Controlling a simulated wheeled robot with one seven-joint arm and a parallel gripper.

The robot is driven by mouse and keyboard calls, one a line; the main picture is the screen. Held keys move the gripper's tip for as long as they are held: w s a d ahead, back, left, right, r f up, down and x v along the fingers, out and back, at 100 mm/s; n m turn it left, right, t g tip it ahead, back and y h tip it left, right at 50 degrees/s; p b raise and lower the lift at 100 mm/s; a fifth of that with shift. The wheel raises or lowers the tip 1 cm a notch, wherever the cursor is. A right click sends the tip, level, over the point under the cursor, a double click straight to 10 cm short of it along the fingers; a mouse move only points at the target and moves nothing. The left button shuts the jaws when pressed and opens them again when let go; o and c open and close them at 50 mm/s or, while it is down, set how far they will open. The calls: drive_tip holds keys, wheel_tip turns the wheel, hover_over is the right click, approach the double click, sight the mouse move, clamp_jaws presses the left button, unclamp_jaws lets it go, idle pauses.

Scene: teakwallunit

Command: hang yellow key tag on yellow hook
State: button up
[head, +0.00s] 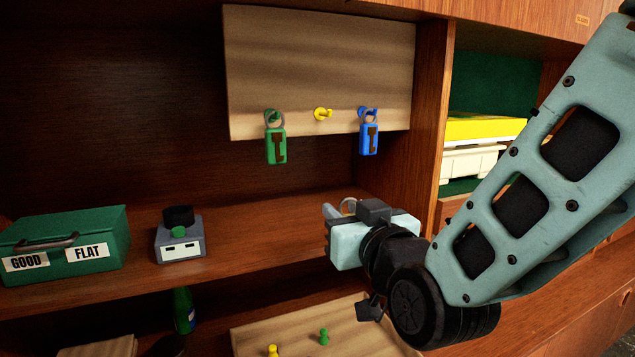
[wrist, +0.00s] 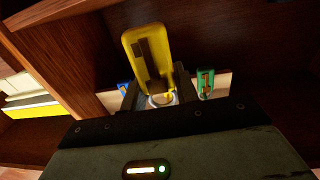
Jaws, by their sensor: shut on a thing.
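The yellow key tag (wrist: 148,52) is held between the fingers of my gripper (wrist: 157,85) in the wrist view, with its metal ring (wrist: 161,100) near the fingertips. In the head view my gripper (head: 337,213) is below and slightly right of the yellow hook (head: 322,114). The ring (head: 348,206) shows there, but the yellow tag's body is hidden behind my gripper. The yellow hook is bare on the wooden board (head: 320,60), between a hanging green tag (head: 276,146) and a hanging blue tag (head: 369,138).
A shelf below the board holds a green box (head: 100,225) marked GOOD and FLAT and a small grey device (head: 181,243) at left. A vertical wooden divider (head: 430,110) stands right of the board. A lower board with pegs (head: 300,338) lies beneath. Space below the hooks is clear.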

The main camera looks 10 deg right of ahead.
drive_tip(key=w+r+p, duration=0.1)
drive_tip(key=p, duration=0.1)
drive_tip(key=shift+w+a+p, duration=0.15)
drive_tip(key=shift+w+p, duration=0.05)
drive_tip(key=shift+p, duration=0.1)
drive_tip(key=x, duration=0.3)
drive_tip(key=p+x, duration=0.1)
drive_tip(key=x, duration=0.3)
drive_tip(key=f+p+x, duration=0.1)
drive_tip(key=x, duration=0.2)
drive_tip(key=shift+w, duration=0.3)
drive_tip(key=shift+w+a+f+b, duration=0.1)
drive_tip(key=shift+w+f+b, duration=0.15)
drive_tip(key=shift+f, duration=0.3)
drive_tip(key=shift+w+a+f+b, duration=0.1)
drive_tip(key=shift+w+f, duration=0.1)
drive_tip(key=shift+f, duration=0.8)
drive_tip(key=shift+f, duration=0.2)
drive_tip(key=o, duration=1)
drive_tip(key=shift+c, duration=0.2)
